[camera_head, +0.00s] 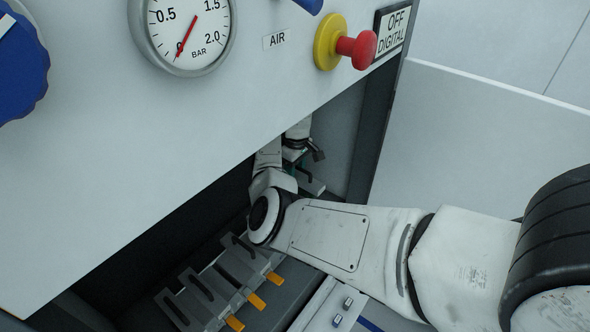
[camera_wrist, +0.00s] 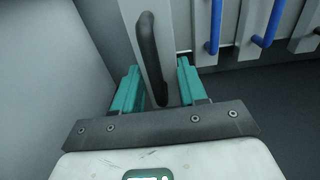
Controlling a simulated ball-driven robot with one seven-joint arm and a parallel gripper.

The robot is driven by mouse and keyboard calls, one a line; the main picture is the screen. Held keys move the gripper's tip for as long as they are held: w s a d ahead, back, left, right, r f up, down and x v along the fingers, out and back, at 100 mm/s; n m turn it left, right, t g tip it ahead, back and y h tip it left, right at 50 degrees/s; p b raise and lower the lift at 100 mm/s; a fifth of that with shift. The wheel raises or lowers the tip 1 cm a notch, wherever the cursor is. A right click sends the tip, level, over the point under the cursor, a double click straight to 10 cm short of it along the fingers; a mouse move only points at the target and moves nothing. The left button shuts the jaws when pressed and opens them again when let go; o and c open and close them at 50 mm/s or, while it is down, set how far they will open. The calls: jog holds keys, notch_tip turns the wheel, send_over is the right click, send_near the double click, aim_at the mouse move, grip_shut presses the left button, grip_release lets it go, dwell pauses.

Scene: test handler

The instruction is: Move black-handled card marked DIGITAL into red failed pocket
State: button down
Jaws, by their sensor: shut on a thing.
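In the wrist view my gripper (camera_wrist: 158,66) has its teal fingers on either side of a light grey card with a black handle (camera_wrist: 148,45). The fingers are shut on this card. Its marking cannot be read. In the head view my arm reaches under the front panel into the dark opening, where a grey card (camera_head: 313,187) shows beside my gripper, which is mostly hidden by the arm. No red pocket can be made out in either view.
Cards with blue handles (camera_wrist: 216,25) stand to the right in the wrist view, with a grey wall (camera_wrist: 50,80) at left. Several dark-handled grey cards and orange tabs (camera_head: 257,301) lie low in the head view.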

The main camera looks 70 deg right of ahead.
jog(key=shift+f+b, duration=2.1)
jog(key=shift+f, duration=2.05)
jog(key=c, duration=0.5)
grip_release()
jog(key=r, duration=0.7)
jog(key=r+b, duration=0.1)
jog(key=r, duration=0.2)
jog(key=shift+s+a+r, duration=0.1)
jog(key=shift+s+r, duration=0.15)
jog(key=shift+r, duration=0.15)
